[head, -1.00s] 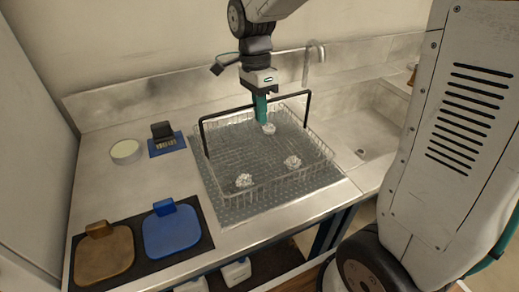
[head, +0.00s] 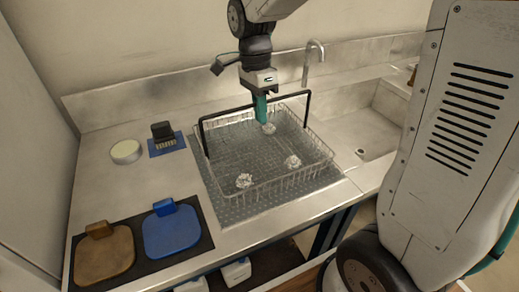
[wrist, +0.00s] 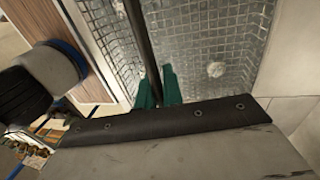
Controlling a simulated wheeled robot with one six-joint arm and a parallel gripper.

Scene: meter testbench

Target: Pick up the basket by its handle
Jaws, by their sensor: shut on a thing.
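The wire basket (head: 215,160) stands on the perforated mat (head: 232,208) on the steel counter. Its black handle (head: 222,115) is upright and arches over the basket. My gripper (head: 261,110) is above the basket's far side, pointing down, with its green fingers shut on the handle's top bar. In the wrist view, the black handle (wrist: 140,40) runs down between the green fingers of my gripper (wrist: 158,90). Several pale crumpled lumps, one of them at the front (head: 244,180), lie inside the basket. I see no clear gap under the basket.
A sink (head: 365,125) with a tap (head: 312,58) is on the right. A round white dish (head: 126,151) and a dark block on a blue pad (head: 165,143) stand to the left. A brown board (head: 104,255) and a blue board (head: 172,234) lie at the front left.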

